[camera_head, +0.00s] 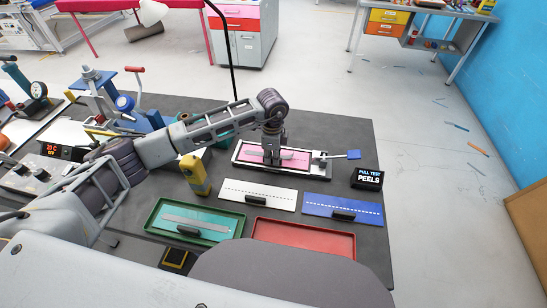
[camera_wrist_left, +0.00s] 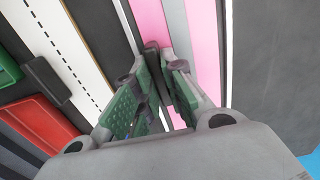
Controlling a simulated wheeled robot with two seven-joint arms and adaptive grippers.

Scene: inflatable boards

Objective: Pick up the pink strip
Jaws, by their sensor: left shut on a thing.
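The pink strip (camera_head: 292,157) lies in a pale-framed holder (camera_head: 240,158) on the dark table, with a grey band along its middle. In the left wrist view the pink strip (camera_wrist_left: 208,50) runs away from the fingers on both sides of the grey band. My left gripper (camera_head: 271,153) points down over the strip's middle. The exact spot of the grip is partly hidden by the fingers. My right gripper is not in view.
A white board (camera_head: 258,190) and a blue board (camera_head: 340,205) with dashed lines and black grips lie in front. A black sign (camera_head: 367,178) stands right of the holder.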

